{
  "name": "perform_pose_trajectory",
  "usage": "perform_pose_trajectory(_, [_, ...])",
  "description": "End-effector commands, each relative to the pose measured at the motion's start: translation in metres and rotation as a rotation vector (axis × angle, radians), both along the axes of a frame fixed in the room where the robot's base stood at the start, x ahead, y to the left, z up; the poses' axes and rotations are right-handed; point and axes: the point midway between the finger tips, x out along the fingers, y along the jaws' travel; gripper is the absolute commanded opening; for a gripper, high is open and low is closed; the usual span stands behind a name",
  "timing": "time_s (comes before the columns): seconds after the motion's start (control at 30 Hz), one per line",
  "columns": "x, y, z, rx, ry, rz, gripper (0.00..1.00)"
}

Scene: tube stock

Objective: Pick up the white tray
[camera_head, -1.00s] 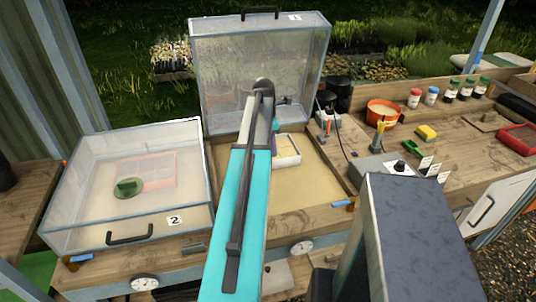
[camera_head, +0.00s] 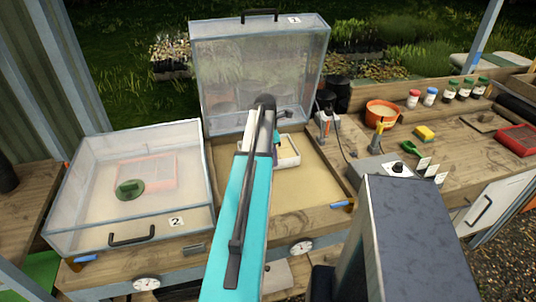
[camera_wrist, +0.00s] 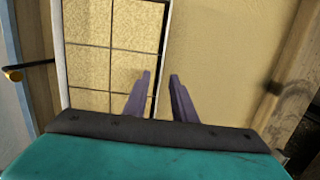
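The white tray (camera_head: 291,162) lies on the sandy bed of the open box labelled 1, partly hidden behind my arm in the head view. In the wrist view the tray (camera_wrist: 61,60) shows a thin white rim and a grid of square cells filled with tan material. My gripper (camera_wrist: 161,82) is open, with its two purple fingers apart. In the wrist view one finger lies over the cells and the other over the sand outside, with the tray's right wall between them. I cannot tell whether either finger touches the wall.
The clear lid (camera_head: 258,75) of box 1 stands raised behind the tray. Box 2 (camera_head: 128,170), with its lid shut, is at left with a red tray inside. A grey controller (camera_head: 385,168) and an orange pot (camera_head: 382,112) stand at right. Sand right of the tray is bare.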

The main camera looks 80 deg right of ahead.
Motion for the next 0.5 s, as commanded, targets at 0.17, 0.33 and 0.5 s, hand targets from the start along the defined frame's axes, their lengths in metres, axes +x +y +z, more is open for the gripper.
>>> perform_pose_trajectory(0.17, [-0.0007, 0.0001, -0.0072, 0.001, 0.000, 0.000, 0.24])
perform_pose_trajectory(0.33, [-0.0005, 0.0001, -0.0076, 0.000, 0.000, 0.000, 0.24])
perform_pose_trajectory(0.5, [-0.0003, 0.0001, -0.0074, 0.000, 0.000, 0.000, 0.24])
